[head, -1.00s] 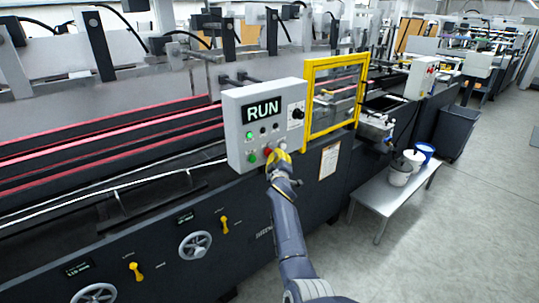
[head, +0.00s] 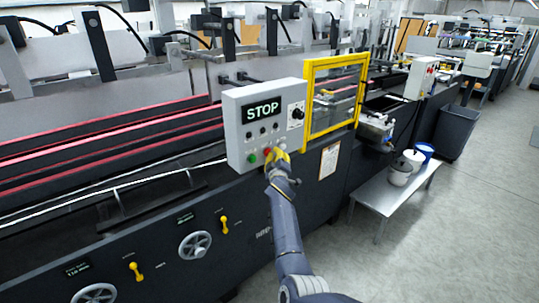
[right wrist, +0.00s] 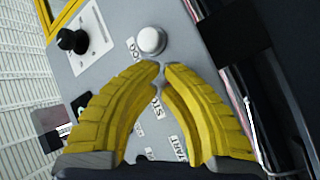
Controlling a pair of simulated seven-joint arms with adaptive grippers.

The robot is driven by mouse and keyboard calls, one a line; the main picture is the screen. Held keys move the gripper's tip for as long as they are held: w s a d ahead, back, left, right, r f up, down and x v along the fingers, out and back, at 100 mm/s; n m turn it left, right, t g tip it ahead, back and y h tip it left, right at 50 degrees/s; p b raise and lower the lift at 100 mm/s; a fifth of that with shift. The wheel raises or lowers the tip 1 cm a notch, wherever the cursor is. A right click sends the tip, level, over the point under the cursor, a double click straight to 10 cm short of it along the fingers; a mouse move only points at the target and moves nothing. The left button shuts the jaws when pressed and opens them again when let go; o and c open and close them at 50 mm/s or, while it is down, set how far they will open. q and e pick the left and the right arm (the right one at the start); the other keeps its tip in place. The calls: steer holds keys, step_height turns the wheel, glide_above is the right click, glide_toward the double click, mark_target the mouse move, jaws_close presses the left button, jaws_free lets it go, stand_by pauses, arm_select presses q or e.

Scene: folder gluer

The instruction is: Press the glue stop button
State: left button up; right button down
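Contact cannot be told. My left gripper is out of view.
A black knob (head: 297,113) is on the panel's right side; it also shows in the right wrist view (right wrist: 72,40). A yellow-framed guard (head: 309,98) stands right of the panel. A low bench (head: 377,196) with buckets is further right, with open floor before it.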

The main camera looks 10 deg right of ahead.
steer(key=shift+s+d, duration=0.35)
steer(key=shift+s, duration=0.55)
steer(key=shift+s+d, duration=0.35)
steer(key=shift+s, duration=0.4)
steer(key=shift+s+d, duration=0.4)
steer(key=shift+s, duration=0.35)
steer(key=shift+s+d, duration=0.35)
steer(key=shift+s, duration=0.4)
